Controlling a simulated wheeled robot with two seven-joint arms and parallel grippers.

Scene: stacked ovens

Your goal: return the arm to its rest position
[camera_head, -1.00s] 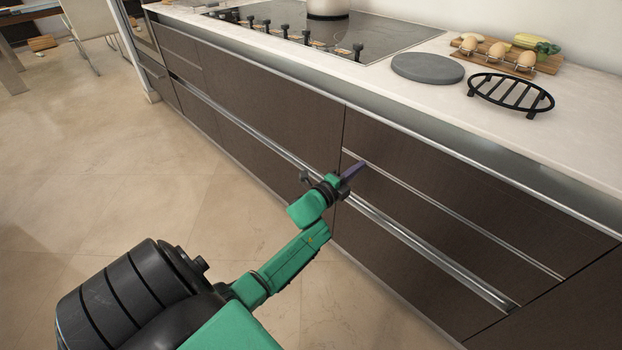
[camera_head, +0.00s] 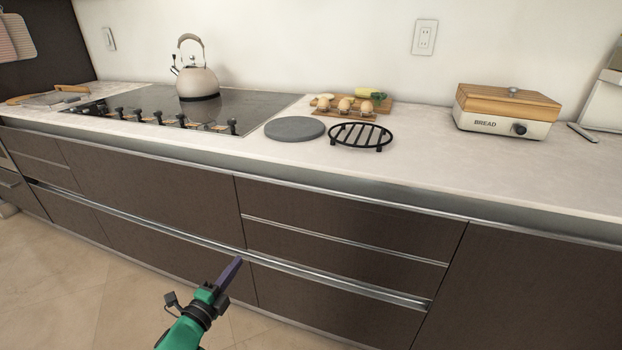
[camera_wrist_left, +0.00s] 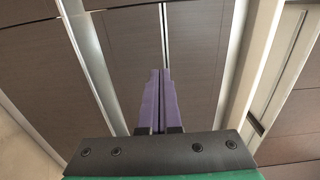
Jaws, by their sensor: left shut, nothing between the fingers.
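My left gripper (camera_head: 232,268) is in front of the dark brown lower cabinets (camera_head: 340,236), below the countertop. Its purple fingers are together and empty. They also show in the left wrist view (camera_wrist_left: 160,90), shut, with the cabinet fronts and metal rails beyond them. The green wrist of my left arm enters from the bottom of the head view. I cannot tell whether the fingertips touch the cabinet front. My right gripper is not in view.
The pale countertop (camera_head: 440,165) holds a hob (camera_head: 245,107) with a kettle (camera_head: 197,82), a round grey slab (camera_head: 294,129), a black rack (camera_head: 361,137), a board with eggs (camera_head: 383,104) and a bread box (camera_head: 505,108).

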